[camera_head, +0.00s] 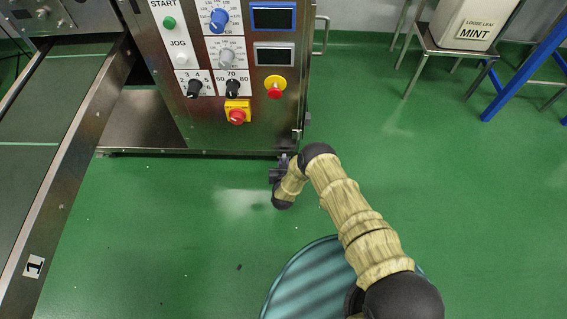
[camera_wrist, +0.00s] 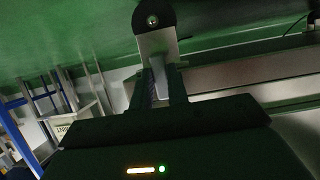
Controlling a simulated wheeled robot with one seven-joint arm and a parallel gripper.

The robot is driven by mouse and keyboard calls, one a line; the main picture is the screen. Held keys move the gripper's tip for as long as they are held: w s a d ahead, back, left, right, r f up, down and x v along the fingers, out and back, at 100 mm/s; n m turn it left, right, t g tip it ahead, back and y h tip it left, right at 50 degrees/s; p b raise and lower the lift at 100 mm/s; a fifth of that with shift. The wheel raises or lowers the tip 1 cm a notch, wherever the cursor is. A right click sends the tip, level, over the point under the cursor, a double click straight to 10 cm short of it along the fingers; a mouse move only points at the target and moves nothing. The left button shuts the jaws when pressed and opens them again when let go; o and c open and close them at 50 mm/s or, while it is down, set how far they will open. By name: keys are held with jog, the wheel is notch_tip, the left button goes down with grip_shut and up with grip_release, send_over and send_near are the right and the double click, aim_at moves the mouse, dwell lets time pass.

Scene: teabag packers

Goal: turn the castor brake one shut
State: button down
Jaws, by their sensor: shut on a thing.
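The castor (camera_wrist: 153,18) shows at the top of the wrist view as a dark wheel with a round hub. A pale metal plate (camera_wrist: 156,45) runs from it toward my gripper (camera_wrist: 163,88). The gripper's two dark fingers are shut on a grey lever-like piece (camera_wrist: 160,75) beside this plate, which appears to be the castor brake. In the head view my gripper (camera_head: 281,168) is low by the cabinet's bottom right corner, and the castor and brake cannot be made out clearly behind it.
The steel cabinet (camera_head: 190,128) with knobs, screens and red stop buttons stands just behind my gripper. A stool (camera_head: 440,45) bears a mint container (camera_head: 485,15) at upper right. Green floor between is clear.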

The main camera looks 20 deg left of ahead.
jog(key=shift+d, duration=0.1)
dwell(0.3)
jog(key=c, duration=1.4)
grip_release()
jog(key=shift+f, duration=0.1)
jog(key=shift+o, duration=0.2)
jog(key=shift+s+r+p, duration=0.35)
jog(key=shift+s+p, duration=0.1)
jog(key=shift+s, duration=0.05)
jog(key=p+v, duration=0.5)
jog(key=v, duration=0.6)
jog(key=shift+w+d, duration=0.1)
